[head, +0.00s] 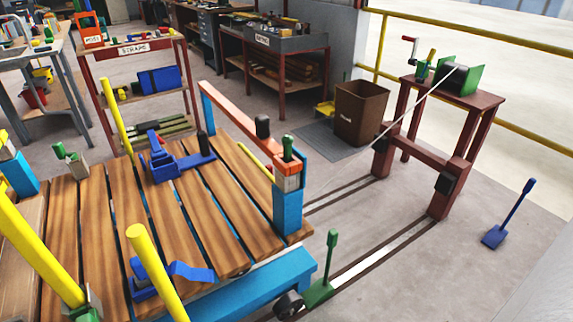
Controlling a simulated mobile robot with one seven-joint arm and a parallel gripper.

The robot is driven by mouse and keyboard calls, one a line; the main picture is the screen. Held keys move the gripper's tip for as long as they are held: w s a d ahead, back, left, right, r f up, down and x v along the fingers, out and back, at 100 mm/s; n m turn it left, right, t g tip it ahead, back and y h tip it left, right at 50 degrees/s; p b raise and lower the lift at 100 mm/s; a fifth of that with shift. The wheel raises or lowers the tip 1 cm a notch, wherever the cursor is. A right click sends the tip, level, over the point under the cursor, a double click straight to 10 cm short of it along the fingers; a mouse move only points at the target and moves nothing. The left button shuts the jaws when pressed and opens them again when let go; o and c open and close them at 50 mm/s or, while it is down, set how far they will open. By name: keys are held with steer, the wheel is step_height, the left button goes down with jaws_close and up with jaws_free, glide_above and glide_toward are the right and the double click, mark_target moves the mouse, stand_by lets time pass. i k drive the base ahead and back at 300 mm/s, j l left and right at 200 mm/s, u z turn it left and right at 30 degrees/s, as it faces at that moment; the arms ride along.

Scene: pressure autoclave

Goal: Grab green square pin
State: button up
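A small green upright piece (287,148), which looks like a pin, stands on the near end of the orange bar (240,121). A pale block (288,180) sits under it, on top of a blue corner post (287,210). Its square section is too small to tell. A similar green piece (59,151) stands in a pale block at the left edge of the plank deck. My gripper is not in view.
The wooden plank deck (185,192) carries two blue clamp-like fittings (168,160) and upright yellow poles (155,270). A green lever (331,262) rises beside the floor rail. A red winch stand (452,150), brown bin (361,112) and shelves (140,88) stand behind. Floor at right is mostly clear.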

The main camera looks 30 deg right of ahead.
mark_target(288, 141)
steer(key=l+u, duration=0.65)
steer(key=u, duration=0.15)
steer(key=l+u, duration=0.15)
steer(key=l, duration=0.35)
steer(key=k+l+u, duration=0.15)
steer(key=l, duration=0.35)
steer(key=k+l, duration=0.1)
steer(key=l, duration=0.35)
steer(key=k+l, duration=0.1)
steer(key=l, duration=0.85)
steer(key=k+l+u, duration=0.1)
steer(key=l, duration=0.4)
